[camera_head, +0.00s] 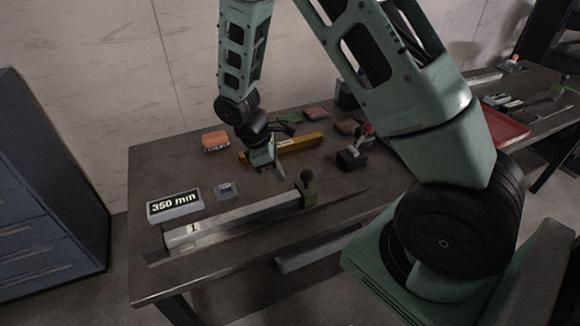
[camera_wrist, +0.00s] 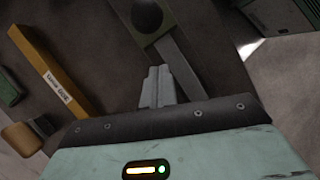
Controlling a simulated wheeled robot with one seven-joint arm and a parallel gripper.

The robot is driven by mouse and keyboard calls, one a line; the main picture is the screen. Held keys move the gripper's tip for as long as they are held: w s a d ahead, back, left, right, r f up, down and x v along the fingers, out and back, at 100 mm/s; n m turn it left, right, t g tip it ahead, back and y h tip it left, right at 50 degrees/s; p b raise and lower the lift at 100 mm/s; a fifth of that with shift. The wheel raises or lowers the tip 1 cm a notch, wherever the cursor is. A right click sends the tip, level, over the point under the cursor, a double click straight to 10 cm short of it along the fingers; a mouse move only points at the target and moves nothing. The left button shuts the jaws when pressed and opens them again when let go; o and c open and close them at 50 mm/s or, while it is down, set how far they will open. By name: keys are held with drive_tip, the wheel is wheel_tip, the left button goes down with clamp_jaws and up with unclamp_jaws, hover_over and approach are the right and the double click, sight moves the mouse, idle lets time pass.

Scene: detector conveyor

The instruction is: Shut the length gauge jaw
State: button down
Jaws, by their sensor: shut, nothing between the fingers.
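The length gauge is a pale metal bar (camera_head: 235,222) lying along the front of the dark table. Its jaw is a green block with a dark round knob (camera_head: 307,177), standing at the bar's right end. A display reading "350 mm" (camera_head: 174,206) sits at the bar's left end. The jaw's knob (camera_wrist: 146,14) and part of the bar (camera_wrist: 180,68) also show at the top of the wrist view. My gripper (camera_head: 280,176) is shut and empty, just left of the jaw and apart from it. Its closed fingers (camera_wrist: 158,87) point toward the bar in the wrist view.
Behind my gripper lie a long yellow labelled bar (camera_head: 300,146) and an orange block (camera_head: 214,140). A small grey box (camera_head: 226,191) sits beside the display. A red-handled clamp-like device (camera_head: 352,158) stands right of the jaw. A red tray (camera_head: 502,129) is farther right.

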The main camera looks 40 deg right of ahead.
drive_tip(key=shift+s+d+r+p, duration=0.1)
drive_tip(key=shift+s+d+p, duration=0.05)
drive_tip(key=shift+s+d, duration=0.45)
drive_tip(key=shift+s+d+r+p, duration=0.15)
drive_tip(key=shift+s+d, duration=0.25)
drive_tip(key=shift+d, duration=0.3)
drive_tip(key=shift+f, duration=0.1)
drive_tip(key=s+d+p, duration=0.1)
drive_tip(key=s+d, duration=0.2)
drive_tip(key=d, duration=0.7)
drive_tip(key=shift+d, duration=0.2)
drive_tip(key=w+a+r, duration=0.5)
drive_tip(key=a+r, duration=0.1)
drive_tip(key=r, duration=0.3)
drive_tip(key=shift+a+r, duration=0.15)
drive_tip(key=shift+a, duration=0.1)
